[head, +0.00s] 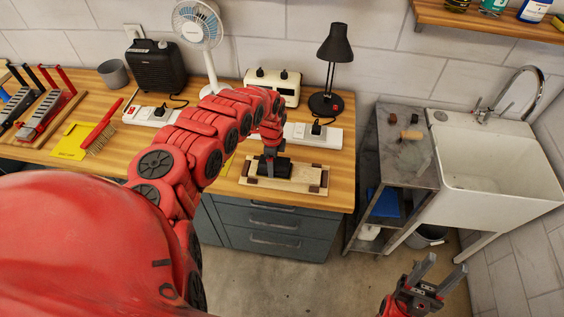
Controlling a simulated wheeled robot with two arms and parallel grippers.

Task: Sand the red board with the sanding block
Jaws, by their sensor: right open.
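A pale wooden board (304,175) with dark brown pieces at its corners lies near the front edge of the wooden bench; no red shows on it. A black sanding block (281,168) rests on the left part of the board. My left gripper (269,156) points down from above, its fingers close together on the block's top; the fine grip is small in view. My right gripper (440,279) is at the bottom right, in front of the sink, open and empty with its fingers pointing up.
A black lamp (336,45), a cream box (272,86) and a white power strip (318,135) stand behind the board. A red-handled brush (102,129) lies at left near a yellow sheet (74,141). A metal cart (389,145) and a white sink (500,165) stand at right.

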